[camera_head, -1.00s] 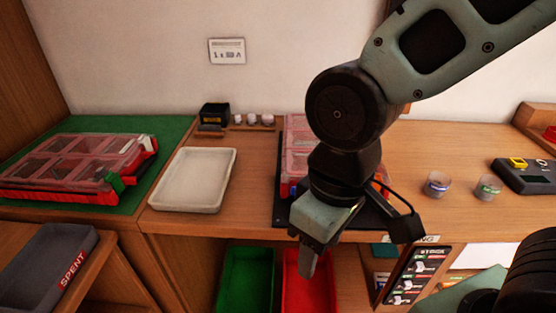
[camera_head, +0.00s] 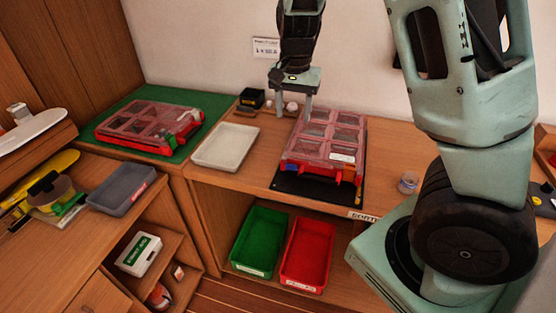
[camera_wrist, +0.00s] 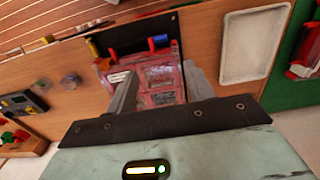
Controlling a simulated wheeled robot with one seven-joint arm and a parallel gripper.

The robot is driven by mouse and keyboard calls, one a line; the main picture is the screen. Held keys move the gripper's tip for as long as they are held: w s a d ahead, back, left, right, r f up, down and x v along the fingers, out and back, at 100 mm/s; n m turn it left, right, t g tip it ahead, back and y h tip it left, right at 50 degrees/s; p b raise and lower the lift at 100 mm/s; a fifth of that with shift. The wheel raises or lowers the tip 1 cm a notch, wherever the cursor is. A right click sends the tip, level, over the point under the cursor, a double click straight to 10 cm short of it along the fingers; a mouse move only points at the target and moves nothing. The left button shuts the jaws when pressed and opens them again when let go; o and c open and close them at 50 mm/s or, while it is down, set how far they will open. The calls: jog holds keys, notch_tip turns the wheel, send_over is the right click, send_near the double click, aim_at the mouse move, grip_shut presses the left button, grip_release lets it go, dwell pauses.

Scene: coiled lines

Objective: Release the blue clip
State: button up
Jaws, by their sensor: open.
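A red case (camera_head: 322,138) with a clear, divided lid lies on a black mat (camera_head: 305,188) on the bench, and its lid looks shut. My gripper (camera_head: 293,112) is open and empty, pointing down near the case's back left corner in the head view. Its two fingers (camera_wrist: 159,70) frame the case in the wrist view, apart from the clips.
A white tray (camera_head: 225,165) lies left of the case, and a second red case (camera_head: 130,145) lies on a green mat. Green (camera_head: 242,262) and red (camera_head: 290,278) bins sit on the shelf below. A small clear cup (camera_head: 408,182) stands to the right.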

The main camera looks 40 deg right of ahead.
aim_at(291, 165)
notch_tip(291, 165, down, 17)
jog(key=shift+f+p, duration=0.2)
jog(key=shift+p, duration=0.15)
dwell(0.3)
